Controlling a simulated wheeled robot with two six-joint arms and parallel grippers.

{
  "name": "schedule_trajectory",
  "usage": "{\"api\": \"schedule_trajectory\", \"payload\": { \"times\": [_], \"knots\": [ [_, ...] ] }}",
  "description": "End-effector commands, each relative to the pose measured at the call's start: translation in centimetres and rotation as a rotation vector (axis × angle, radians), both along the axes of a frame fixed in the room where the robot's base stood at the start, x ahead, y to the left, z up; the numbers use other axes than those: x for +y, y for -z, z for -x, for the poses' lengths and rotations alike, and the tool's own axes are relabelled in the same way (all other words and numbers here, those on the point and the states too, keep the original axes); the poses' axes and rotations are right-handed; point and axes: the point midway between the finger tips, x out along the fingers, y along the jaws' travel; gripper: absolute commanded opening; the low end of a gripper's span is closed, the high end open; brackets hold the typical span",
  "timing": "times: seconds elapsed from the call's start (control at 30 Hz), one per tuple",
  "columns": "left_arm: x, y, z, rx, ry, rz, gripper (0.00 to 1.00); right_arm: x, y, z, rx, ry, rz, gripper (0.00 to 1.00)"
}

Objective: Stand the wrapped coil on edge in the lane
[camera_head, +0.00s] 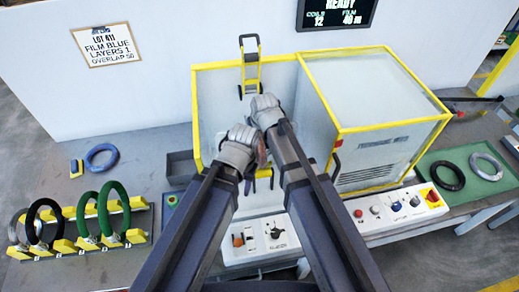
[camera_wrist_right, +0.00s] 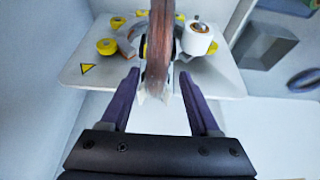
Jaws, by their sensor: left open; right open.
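A reddish-brown coil (camera_wrist_right: 160,60) stands on edge, seen nearly edge-on, in the wrapping machine in the right wrist view. Pale material shows at its near, lower end. My right gripper (camera_wrist_right: 160,88) is open, with one finger on each side of the coil; I cannot tell whether they touch it. In the head view my right gripper (camera_head: 267,110) and my left gripper (camera_head: 240,148) are close together at the machine and mostly hide the coil. The left is open. A rack of yellow wedges (camera_head: 63,246) at the left holds several coils on edge, grey, black and green.
A blue coil (camera_head: 101,157) lies flat behind the rack. A green mat (camera_head: 487,183) at the right holds a black coil (camera_head: 447,176) and a grey coil (camera_head: 486,166). The yellow-framed machine housing (camera_head: 375,90) and a control panel (camera_head: 395,208) stand close to my arms.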

Motion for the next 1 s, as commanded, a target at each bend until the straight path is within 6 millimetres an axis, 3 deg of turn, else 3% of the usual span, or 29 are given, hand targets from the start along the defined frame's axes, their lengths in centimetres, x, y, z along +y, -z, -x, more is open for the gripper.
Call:
{"api": "schedule_trajectory", "payload": {
  "times": [0.03,0.27,0.57,1.0],
  "knots": [
    [0.0,1.1,0.0,0.0,0.001,0.0,0.44,-0.1,1.1,-0.4,0.0,0.001,0.0,0.62],
    [0.0,3.7,0.0,0.0,0.001,0.0,0.44,-0.2,3.7,-1.6,0.0,0.0,0.0,0.62],
    [0.0,3.8,0.0,0.0,0.0,0.0,0.44,-0.1,3.8,-1.7,0.0,0.001,0.0,0.62],
    [0.0,3.8,0.0,0.0,0.0,0.0,0.44,-0.1,3.8,-1.7,0.0,0.001,0.0,0.15]
  ]
}}
